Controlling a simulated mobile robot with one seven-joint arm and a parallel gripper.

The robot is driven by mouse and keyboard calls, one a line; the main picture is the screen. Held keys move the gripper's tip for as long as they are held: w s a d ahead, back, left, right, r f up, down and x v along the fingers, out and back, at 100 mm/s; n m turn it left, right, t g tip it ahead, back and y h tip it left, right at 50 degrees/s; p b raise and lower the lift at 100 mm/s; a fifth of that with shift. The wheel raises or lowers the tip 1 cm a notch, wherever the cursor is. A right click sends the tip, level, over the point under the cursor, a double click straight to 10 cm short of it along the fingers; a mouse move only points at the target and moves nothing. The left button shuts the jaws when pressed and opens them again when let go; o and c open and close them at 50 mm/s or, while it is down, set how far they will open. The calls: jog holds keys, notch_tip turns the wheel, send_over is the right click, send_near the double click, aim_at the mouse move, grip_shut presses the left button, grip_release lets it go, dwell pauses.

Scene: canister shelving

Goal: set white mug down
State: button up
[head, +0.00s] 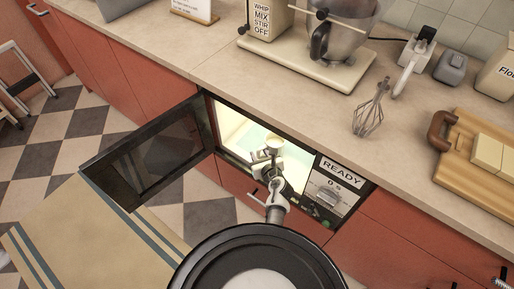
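A small cream-white round shape, which looks like the white mug (274,143), shows at the tip of my gripper (268,154). It is at the opening of the lit microwave (236,116), in front of the pale interior. My arm reaches up to it from the bottom of the picture. My gripper covers part of the mug, and the fingers are too small to tell whether they are shut on it. I cannot tell whether the mug touches the microwave floor.
The microwave door (152,155) stands open to the left. The control panel (334,186) reads READY. Above, the counter (225,75) holds a stand mixer (310,65), a whisk (369,112) and a wooden board (465,160). A striped rug (90,240) lies on the checkered floor.

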jog(key=p+v, duration=0.2)
jog(key=v, duration=0.6)
jog(key=shift+p, duration=0.35)
jog(key=shift+s, duration=0.15)
